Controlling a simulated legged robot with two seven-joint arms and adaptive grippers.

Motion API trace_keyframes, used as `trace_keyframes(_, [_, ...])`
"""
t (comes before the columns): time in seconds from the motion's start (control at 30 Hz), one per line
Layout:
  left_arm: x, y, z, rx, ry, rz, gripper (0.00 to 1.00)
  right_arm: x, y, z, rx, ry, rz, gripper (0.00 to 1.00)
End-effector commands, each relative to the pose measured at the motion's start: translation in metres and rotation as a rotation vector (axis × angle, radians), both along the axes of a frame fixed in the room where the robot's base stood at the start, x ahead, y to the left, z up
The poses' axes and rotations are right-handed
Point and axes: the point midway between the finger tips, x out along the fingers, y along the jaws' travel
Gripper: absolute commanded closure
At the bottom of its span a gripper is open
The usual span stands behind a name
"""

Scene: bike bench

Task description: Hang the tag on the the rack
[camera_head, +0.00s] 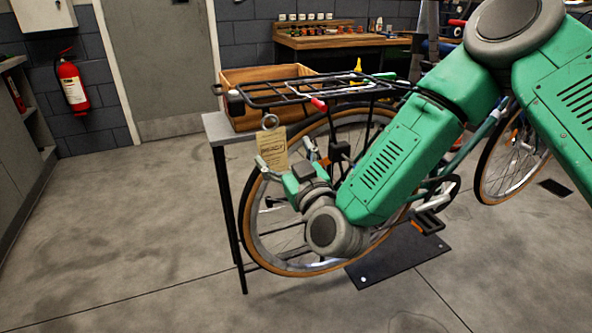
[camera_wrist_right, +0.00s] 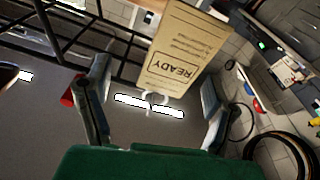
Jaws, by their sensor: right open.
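The tan READY tag (camera_head: 273,150) has a pale ring (camera_head: 270,121) at its top and shows just below the left part of the bike's black rear rack (camera_head: 290,93). My right gripper (camera_head: 284,156) is open around the tag's area, below the rack. In the right wrist view the tag (camera_wrist_right: 182,50) appears upside down, with its ring (camera_wrist_right: 155,98) between the spread fingers (camera_wrist_right: 155,72). Neither finger clearly touches the tag. I cannot tell whether the ring is around a rack bar. My left gripper is out of view.
A small table (camera_head: 217,127) with a wooden box (camera_head: 240,76) stands behind the rear wheel (camera_head: 256,232). My right arm covers much of the bike. A workbench (camera_head: 345,42) is at the back. The floor at left is clear.

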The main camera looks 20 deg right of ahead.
Motion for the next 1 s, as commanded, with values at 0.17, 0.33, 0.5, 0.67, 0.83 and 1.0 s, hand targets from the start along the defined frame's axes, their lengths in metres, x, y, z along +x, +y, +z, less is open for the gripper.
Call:
trace_keyframes(0.17, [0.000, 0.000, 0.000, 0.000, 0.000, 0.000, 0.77, -0.038, -0.002, -0.007, -0.002, 0.005, 0.005, 0.24])
trace_keyframes(0.33, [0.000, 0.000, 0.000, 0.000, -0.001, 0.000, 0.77, -0.072, -0.005, -0.012, -0.001, 0.005, 0.003, 0.24])
trace_keyframes(0.5, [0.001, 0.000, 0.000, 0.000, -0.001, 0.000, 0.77, -0.094, -0.007, -0.016, -0.001, 0.005, 0.002, 0.24])
trace_keyframes(0.67, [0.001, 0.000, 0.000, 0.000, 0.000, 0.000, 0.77, -0.102, -0.009, -0.016, 0.001, 0.003, 0.000, 0.24])
trace_keyframes(0.83, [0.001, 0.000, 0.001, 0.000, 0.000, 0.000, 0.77, -0.105, -0.005, -0.032, -0.001, 0.058, 0.028, 0.24])
trace_keyframes(1.0, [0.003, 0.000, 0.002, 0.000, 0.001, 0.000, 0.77, -0.129, 0.005, -0.118, 0.008, 0.371, 0.136, 0.24])
